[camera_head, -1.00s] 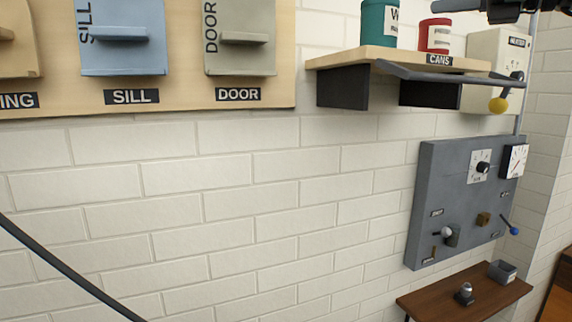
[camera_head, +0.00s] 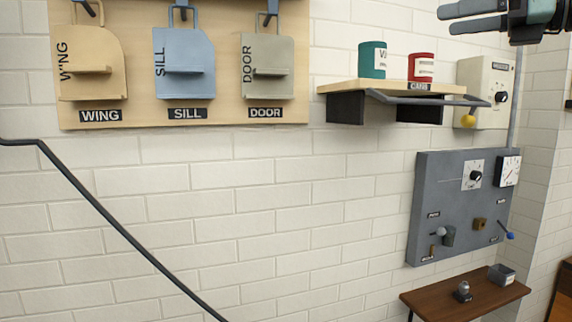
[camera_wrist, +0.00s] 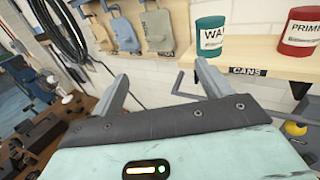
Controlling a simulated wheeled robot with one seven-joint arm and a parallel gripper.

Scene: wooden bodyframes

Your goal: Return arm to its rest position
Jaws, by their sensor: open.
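My gripper (camera_head: 474,17) shows at the top right of the head view, with its dark fingers pointing left. In the wrist view (camera_wrist: 160,92) its two grey fingers stand wide apart with nothing between them. It is in the air, apart from the wall and the shelf. In the head view it is above and to the right of the cans shelf (camera_head: 340,87). The rest of my arm is mostly outside the head view.
A teal can (camera_head: 372,60) and a red can (camera_head: 421,67) stand on the shelf. Templates hang on a wooden board (camera_head: 220,60) at left. A grey panel (camera_head: 440,185) and a small brown shelf (camera_head: 435,300) are lower right. A black hose (camera_head: 110,225) crosses the lower left.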

